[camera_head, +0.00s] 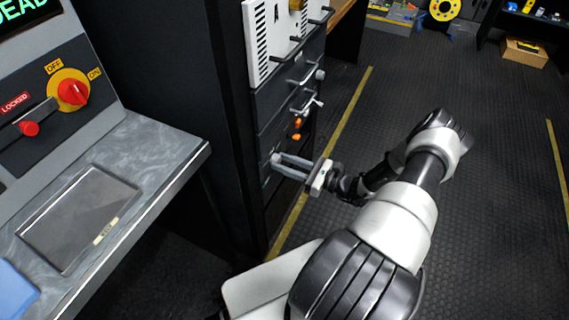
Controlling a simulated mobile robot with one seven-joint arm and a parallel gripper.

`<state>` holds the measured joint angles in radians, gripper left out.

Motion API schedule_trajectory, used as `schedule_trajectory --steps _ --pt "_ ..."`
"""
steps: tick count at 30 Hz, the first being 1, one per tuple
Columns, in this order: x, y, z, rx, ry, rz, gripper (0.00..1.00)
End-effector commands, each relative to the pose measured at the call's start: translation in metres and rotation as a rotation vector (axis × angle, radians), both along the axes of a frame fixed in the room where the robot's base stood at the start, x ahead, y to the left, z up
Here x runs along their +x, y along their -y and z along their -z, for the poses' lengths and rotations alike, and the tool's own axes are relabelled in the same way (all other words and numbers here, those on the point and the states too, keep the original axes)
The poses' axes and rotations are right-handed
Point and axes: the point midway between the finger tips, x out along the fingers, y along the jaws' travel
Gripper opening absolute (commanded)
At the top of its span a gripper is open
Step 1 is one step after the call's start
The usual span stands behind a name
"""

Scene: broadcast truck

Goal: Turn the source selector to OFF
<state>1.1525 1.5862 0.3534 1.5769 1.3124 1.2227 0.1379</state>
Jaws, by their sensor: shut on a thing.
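My gripper (279,164) reaches from the right to the lower front of a dark rack. Its two pale fingers are closed around a small grey knob (275,156) on the rack face. The fingers hide most of this knob, and no label on it can be read. On the console at the left, a red rotary knob (73,92) sits on a round yellow plate (55,80) with OFF and ON labels. My gripper is well away from this red knob. I cannot tell which of the two is the source selector.
The rack (285,115) has several protruding handles and an orange part (297,124) above my gripper. A red-tipped lever (29,128) marked LOCKED and a flat dark panel (78,215) are on the console. Dark floor (480,200) lies open at the right.

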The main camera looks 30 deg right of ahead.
Motion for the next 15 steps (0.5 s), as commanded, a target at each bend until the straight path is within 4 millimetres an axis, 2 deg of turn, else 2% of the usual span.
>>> schedule_trajectory --steps 15 --pt "-0.0007 -0.0004 0.0009 0.339 -0.263 0.000 0.08"
